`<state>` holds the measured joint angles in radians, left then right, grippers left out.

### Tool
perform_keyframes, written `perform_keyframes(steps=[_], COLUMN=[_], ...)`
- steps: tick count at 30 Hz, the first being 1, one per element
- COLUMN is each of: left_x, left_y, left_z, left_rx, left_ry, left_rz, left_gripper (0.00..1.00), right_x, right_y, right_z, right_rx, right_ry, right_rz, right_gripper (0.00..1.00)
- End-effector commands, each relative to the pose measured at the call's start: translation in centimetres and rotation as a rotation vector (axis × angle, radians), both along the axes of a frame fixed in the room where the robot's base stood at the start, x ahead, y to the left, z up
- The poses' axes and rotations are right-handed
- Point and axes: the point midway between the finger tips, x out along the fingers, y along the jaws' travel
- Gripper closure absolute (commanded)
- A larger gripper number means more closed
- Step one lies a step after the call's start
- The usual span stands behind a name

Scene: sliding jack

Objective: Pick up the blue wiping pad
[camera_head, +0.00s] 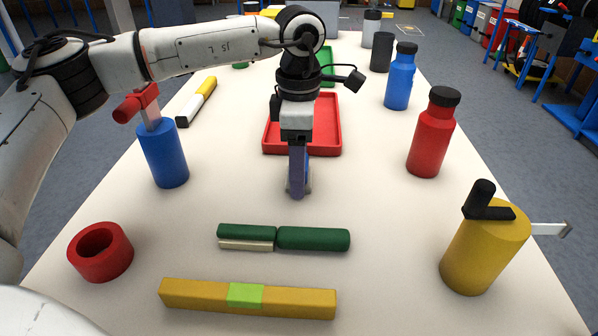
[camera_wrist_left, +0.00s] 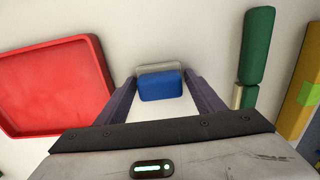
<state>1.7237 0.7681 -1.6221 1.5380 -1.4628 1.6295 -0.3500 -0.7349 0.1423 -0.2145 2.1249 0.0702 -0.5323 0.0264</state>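The blue wiping pad (camera_wrist_left: 161,87) shows in the left wrist view as a small blue block with a pale grey strip along its far edge. It lies on the white table between the two spread fingers of my left gripper (camera_wrist_left: 161,84), with visible gaps on both sides. In the head view my left gripper (camera_head: 298,190) points straight down at the middle of the table. The pad is mostly hidden behind the fingers there. Whether the fingertips touch the table I cannot tell. My right gripper is in neither view.
A red tray (camera_head: 330,150) lies just behind the gripper. A green bar (camera_head: 313,239) and a yellow bar (camera_head: 290,301) lie in front. A blue cylinder (camera_head: 163,155) and red ring (camera_head: 101,251) stand left; a red bottle (camera_head: 431,138) and yellow cylinder (camera_head: 483,252) stand right.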

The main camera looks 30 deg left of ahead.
Motion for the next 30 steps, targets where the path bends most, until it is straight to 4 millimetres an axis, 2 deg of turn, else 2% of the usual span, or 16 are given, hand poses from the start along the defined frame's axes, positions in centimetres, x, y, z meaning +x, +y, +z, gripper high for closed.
perform_keyframes(steps=[1, 5, 14, 17, 24, 30], left_x=[0.0, 0.0, 0.0, 0.1, 0.1, 0.0], left_y=[0.0, 0.0, 0.0, -0.1, -0.1, 0.0], left_z=[0.0, 0.0, 0.7, 2.2, 7.1, 9.6], left_rx=[0.000, 0.000, -0.001, -0.002, -0.001, 0.000], left_ry=[0.000, 0.000, -0.002, -0.004, -0.004, -0.001], left_rz=[0.000, 0.000, 0.000, 0.000, 0.000, 0.000], left_gripper=[0.47, 0.68, 0.68, 0.68, 0.68, 0.68], right_x=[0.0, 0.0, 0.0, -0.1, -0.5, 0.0], right_y=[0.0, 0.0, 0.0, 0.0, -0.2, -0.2], right_z=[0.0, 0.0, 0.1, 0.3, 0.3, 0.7], right_rx=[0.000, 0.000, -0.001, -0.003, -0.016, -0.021], right_ry=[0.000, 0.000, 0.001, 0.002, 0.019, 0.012], right_rz=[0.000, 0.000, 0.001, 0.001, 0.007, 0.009], right_gripper=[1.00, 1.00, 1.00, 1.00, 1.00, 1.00])
